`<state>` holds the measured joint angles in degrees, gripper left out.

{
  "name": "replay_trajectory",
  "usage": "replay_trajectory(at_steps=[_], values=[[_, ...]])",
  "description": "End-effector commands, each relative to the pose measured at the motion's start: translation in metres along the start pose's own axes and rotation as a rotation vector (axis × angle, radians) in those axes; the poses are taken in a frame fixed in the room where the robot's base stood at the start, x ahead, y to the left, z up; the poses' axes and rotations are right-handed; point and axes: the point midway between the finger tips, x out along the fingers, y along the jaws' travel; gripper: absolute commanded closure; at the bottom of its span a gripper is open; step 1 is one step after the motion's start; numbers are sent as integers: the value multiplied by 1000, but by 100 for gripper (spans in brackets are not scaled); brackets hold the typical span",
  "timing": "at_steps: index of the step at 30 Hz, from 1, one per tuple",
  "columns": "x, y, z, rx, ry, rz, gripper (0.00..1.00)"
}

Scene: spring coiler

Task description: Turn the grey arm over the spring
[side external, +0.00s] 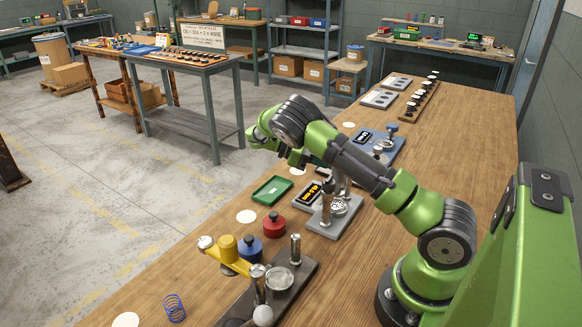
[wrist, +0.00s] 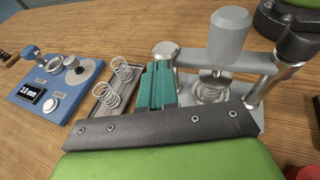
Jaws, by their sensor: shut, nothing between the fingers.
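A grey stand with a light grey arm (wrist: 195,57) shows in the wrist view. A grey cylinder (wrist: 229,38) sits on the arm. A metal spring (wrist: 210,86) stands on the stand's base beneath the arm's level; how well they line up I cannot tell. The stand (side external: 330,222) also shows in the side view, its top partly hidden behind my arm. My gripper's teal fingers (wrist: 157,72) are shut and empty, just left of the spring and close to the arm's left end. Contact with the arm cannot be made out.
In the wrist view, a grey tray (wrist: 104,115) with two springs and a blue gauge (wrist: 62,88) lie left. In the side view, a green tray (side external: 272,190), red weight (side external: 274,225), blue weight (side external: 249,249), dark coiling base (side external: 300,275) and blue spring (side external: 174,307) are nearby.

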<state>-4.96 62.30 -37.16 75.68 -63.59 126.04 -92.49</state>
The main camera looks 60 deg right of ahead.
Motion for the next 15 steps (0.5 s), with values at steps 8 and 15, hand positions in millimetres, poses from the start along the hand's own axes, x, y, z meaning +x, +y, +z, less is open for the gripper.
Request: replay_trajectory(at_steps=[8,15], values=[[11,-1,3,-3,1,5,100],[14,0,4,-3,0,5,100]])
